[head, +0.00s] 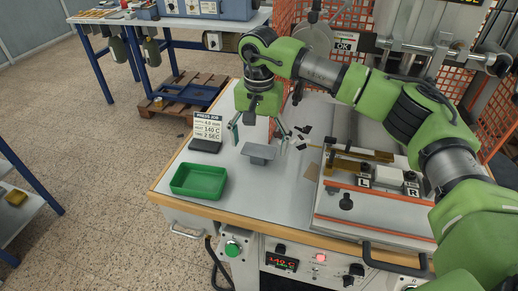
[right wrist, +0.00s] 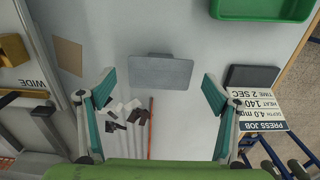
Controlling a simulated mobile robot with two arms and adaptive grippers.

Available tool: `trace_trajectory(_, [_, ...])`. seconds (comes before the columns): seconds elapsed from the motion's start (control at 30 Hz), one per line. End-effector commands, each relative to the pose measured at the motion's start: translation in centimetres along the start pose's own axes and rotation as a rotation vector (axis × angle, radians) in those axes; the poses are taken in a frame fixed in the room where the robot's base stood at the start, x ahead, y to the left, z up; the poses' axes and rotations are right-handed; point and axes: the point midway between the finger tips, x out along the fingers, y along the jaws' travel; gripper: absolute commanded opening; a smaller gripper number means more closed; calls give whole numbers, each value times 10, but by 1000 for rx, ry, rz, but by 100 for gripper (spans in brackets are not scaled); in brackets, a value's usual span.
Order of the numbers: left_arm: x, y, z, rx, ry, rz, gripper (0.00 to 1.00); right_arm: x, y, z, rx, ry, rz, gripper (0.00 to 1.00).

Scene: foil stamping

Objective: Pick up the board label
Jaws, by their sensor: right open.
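In the right wrist view the grey plate (right wrist: 160,72) lies between and just beyond the fingertips. My right gripper (head: 259,137) hangs pointing down above and slightly behind it. Its fingers are spread wide and empty, one on each side of the plate in the right wrist view (right wrist: 159,80), apart from it. My left gripper is out of view.
A green tray (head: 174,180) and a PRESS JOB sign (head: 207,130) on a dark base stand left of the plate. A press fixture (head: 330,207) with L and R blocks fills the right. Small dark pieces (head: 305,130) lie behind.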

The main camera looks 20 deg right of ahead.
Motion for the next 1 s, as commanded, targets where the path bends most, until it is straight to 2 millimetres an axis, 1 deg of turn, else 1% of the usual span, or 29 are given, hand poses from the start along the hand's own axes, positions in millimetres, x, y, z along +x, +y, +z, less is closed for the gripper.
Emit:
trace_trajectory(0.8, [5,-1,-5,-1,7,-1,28,4,0,0,0,0,0,82])
trace_trajectory(0.87, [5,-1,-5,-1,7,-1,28,4,0,0,0,0,0,71])
trace_trajectory(0.93, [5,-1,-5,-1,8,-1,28,4,0,0,0,0,0,57])
trace_trajectory(0.97, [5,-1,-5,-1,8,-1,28,4,0,0,0,0,0,54])
trace_trajectory(1.0, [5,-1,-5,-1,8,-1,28,4,0,0,0,0,0,54])
